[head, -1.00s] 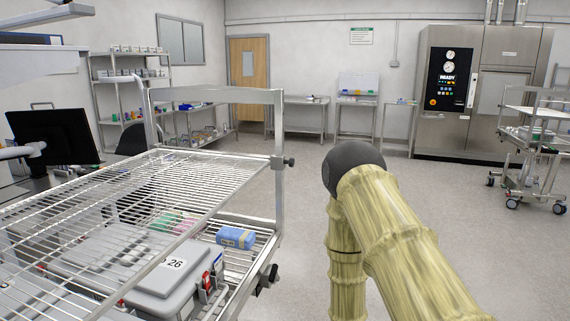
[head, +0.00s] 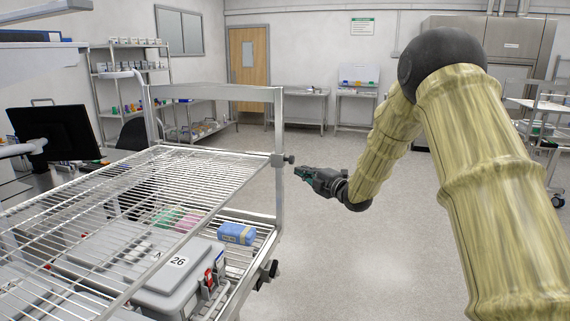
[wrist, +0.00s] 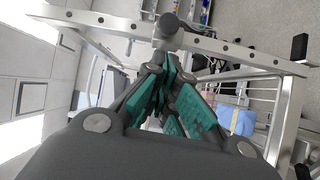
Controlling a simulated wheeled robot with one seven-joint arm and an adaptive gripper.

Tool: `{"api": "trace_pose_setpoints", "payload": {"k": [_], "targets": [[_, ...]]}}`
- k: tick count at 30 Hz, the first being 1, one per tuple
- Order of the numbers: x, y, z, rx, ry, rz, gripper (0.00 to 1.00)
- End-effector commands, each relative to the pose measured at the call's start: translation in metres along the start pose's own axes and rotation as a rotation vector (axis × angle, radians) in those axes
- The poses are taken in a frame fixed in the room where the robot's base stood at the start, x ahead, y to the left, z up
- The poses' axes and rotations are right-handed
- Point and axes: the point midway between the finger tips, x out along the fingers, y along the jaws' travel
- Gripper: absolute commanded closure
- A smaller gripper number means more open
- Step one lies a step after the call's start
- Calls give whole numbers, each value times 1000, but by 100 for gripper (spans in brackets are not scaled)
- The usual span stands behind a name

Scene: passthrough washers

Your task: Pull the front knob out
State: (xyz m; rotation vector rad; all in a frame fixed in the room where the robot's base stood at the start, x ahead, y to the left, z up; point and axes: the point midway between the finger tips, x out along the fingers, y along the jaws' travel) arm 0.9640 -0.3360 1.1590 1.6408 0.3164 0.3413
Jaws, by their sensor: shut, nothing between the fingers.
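A dark knob (head: 289,159) sticks out of a clamp on the upright post of the metal rack, level with its wire shelf. A second dark knob (head: 272,268) is lower on the rack, nearer the camera. My gripper (head: 298,172) is just right of and slightly below the upper knob in the head view, with teal finger pads pointing at the rack. It is shut and empty. In the wrist view, a dark knob (wrist: 168,26) stands just beyond the closed fingers (wrist: 165,75). I cannot tell whether they touch it.
The wire shelf (head: 150,185) fills the left. Below it lie a grey lidded case (head: 160,275) and a blue package (head: 236,233). Open floor (head: 350,255) lies right of the rack. A wheeled cart (head: 545,125) stands at the far right.

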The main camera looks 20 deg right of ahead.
Motion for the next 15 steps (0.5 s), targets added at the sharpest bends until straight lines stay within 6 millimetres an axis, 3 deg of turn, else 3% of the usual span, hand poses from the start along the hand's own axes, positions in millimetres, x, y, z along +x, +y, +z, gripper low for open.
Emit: {"api": "trace_pose_setpoints", "payload": {"k": [8, 15], "targets": [[2, -1, 0, 3, 0, -2, 100], [27, 1, -1, 3, 0, -2, 100]]}}
